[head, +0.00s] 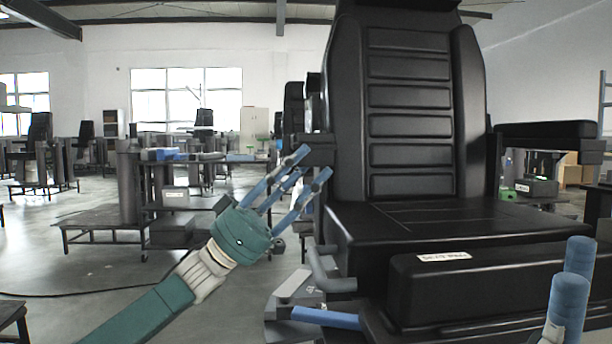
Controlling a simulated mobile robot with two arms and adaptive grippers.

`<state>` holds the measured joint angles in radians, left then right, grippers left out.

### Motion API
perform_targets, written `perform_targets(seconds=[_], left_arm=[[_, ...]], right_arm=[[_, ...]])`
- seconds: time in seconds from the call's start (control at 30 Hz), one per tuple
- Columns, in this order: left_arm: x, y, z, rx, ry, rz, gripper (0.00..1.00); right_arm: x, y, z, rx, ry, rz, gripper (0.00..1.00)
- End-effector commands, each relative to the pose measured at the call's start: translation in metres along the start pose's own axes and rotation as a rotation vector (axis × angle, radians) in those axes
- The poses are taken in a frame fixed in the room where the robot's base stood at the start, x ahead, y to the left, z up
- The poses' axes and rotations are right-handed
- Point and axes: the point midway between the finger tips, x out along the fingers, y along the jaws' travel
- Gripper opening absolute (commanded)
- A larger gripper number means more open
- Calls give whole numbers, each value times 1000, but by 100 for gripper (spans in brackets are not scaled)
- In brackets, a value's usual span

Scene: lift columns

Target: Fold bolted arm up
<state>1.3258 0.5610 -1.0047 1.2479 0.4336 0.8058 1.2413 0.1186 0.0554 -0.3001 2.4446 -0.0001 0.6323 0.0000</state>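A large black padded seat (410,110) stands in front of me, with a tall ribbed backrest and a wide cushion. On its right side a black armrest (548,130) lies roughly level. On its left side a dark bracket (318,148) sticks out beside the backrest; whether it carries an armrest is unclear. My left gripper (316,163) has its blue fingers spread, pointing up and right, with the tips at this bracket. I see nothing between the fingers; contact cannot be told. My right gripper (574,278) shows only partly at the lower right, in front of the seat.
A black front pad (480,280) with a white label juts toward me. Grey bent levers (330,272) and a blue bar (326,318) sit low at the seat's left. A workbench (200,160) stands behind left. The floor (100,270) at left is mostly open.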

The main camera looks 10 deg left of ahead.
Motion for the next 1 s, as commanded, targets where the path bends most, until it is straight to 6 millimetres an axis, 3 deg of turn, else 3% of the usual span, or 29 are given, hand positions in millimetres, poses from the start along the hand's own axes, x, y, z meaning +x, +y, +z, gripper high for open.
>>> perform_targets(seconds=[0.23,0.43,0.83,1.0], left_arm=[[1,0,0,0,0,-1,35],[1,0,0,0,0,-1,0],[5,-1,-5,-10,0,-11,0],[15,0,-15,-33,1,-35,0]], right_arm=[[1,0,0,0,1,-1,40],[1,0,0,0,1,-1,40],[7,1,-2,1,7,2,40],[-6,4,9,8,-69,25,40]])
